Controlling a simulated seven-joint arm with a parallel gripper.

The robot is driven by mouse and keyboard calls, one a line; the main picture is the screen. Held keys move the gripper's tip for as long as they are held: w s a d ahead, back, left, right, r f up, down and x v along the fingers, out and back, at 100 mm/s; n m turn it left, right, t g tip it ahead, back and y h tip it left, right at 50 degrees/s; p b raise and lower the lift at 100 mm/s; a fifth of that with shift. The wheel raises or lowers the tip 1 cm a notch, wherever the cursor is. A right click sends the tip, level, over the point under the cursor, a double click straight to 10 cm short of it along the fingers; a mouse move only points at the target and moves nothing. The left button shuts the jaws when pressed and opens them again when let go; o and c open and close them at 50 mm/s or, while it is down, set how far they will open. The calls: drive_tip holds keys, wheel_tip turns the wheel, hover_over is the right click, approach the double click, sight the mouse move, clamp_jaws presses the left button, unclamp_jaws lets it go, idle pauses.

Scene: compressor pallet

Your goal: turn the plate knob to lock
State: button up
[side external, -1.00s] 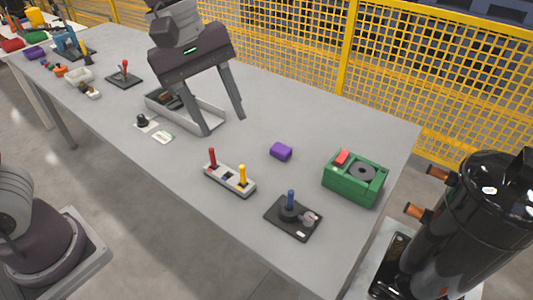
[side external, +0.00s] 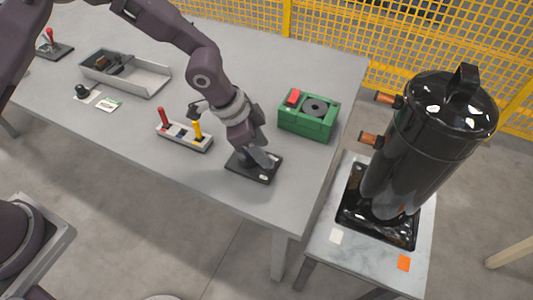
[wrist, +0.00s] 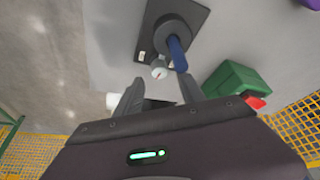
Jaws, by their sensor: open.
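The black plate (side external: 250,174) lies near the front right of the table, partly hidden by my gripper in the side view. In the wrist view the plate (wrist: 197,24) carries a round dark base with a blue lever (wrist: 178,53). My gripper (side external: 268,161) is low over the plate. I cannot tell whether a finger touches anything.
A green box with a red top piece (side external: 307,120) stands close right of the plate. A base with red and yellow levers (side external: 184,137) stands to its left. A grey tray (side external: 148,82) is farther back. A tall black vessel (side external: 426,140) stands on a separate marble-topped stand.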

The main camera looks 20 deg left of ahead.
drive_tip(key=x, duration=0.3)
drive_tip(key=shift+f, duration=0.15)
drive_tip(key=shift+c, duration=0.3)
clamp_jaws()
drive_tip(key=shift+m, duration=0.4)
drive_tip(key=m+g, duration=0.1)
drive_tip(key=m, duration=0.2)
drive_tip(key=m+g, duration=0.1)
drive_tip(key=m, duration=0.1)
drive_tip(key=shift+w+m+g+h, duration=0.2)
drive_tip(key=shift+m+g+h, duration=0.1)
drive_tip(key=shift+m+h, duration=0.1)
drive_tip(key=m+g, duration=0.1)
drive_tip(key=m, duration=0.1)
drive_tip(key=m+g, duration=0.1)
drive_tip(key=m, duration=0.2)
drive_tip(key=shift+w+m+y, duration=0.15)
drive_tip(key=shift+m+y, duration=0.15)
drive_tip(key=shift+y, duration=0.1)
